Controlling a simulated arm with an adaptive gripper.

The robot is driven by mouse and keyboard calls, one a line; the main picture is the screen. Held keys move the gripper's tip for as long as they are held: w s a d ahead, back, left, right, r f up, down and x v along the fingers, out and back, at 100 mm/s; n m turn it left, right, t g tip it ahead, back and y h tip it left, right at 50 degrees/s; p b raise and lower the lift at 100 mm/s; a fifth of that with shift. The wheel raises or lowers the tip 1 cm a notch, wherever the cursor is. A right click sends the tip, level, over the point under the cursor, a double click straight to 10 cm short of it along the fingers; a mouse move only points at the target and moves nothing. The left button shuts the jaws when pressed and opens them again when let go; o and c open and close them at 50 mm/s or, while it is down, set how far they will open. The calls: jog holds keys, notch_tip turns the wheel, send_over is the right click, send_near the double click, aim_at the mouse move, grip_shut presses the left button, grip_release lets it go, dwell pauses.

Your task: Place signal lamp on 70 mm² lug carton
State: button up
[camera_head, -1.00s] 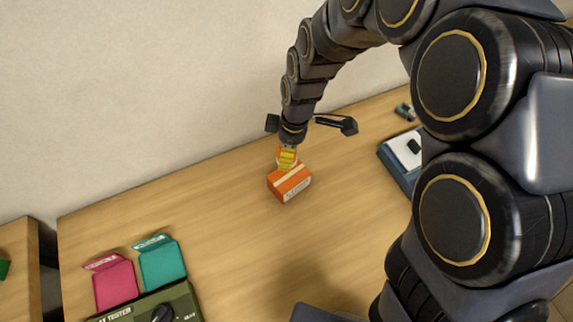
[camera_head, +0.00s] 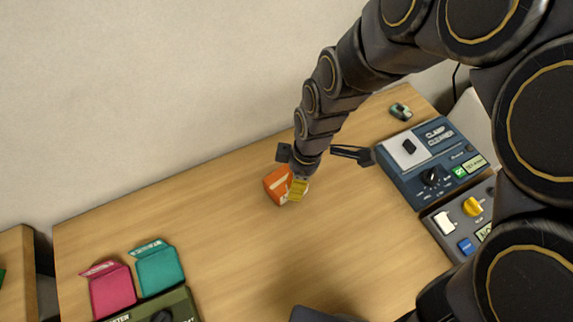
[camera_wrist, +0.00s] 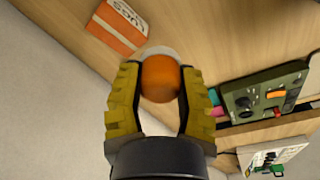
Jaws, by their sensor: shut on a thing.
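My gripper (camera_wrist: 160,77) is shut on the signal lamp (camera_wrist: 159,80), a round orange dome with a pale base, between its yellow fingers. In the head view my gripper (camera_head: 299,187) covers most of the lamp and the right part of the lug carton (camera_head: 273,184). The carton is a small orange box with a pale band on the wooden desk. In the wrist view the carton (camera_wrist: 123,27) is at the top, left of the lamp and apart from it in the picture. Its label reads partly as "LUGS"; the size is not clear.
Pink (camera_head: 111,291) and teal (camera_head: 158,269) open pouches lie at left beside a green tester (camera_head: 165,312). A blue clamp cleaner (camera_head: 425,175) and a grey switch box (camera_head: 447,222) stand at right. The desk's middle is clear.

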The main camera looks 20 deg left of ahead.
send_over(284, 177)
jog(key=f, duration=0.4)
jog(key=d+f, duration=0.1)
jog(key=f, duration=0.1)
jog(key=shift+s+f, duration=0.1)
jog(key=shift+s, duration=0.3)
jog(key=shift+w+a+f, duration=0.35)
jog(key=shift+f, duration=1.7)
jog(key=shift+f, duration=0.15)
jog(key=o, duration=0.9)
jog(key=shift+o, duration=0.2)
notch_tip(284, 177, up, 12)
jog(key=d, duration=0.1)
jog(key=shift+w+d, duration=0.15)
jog(key=shift+d, duration=0.1)
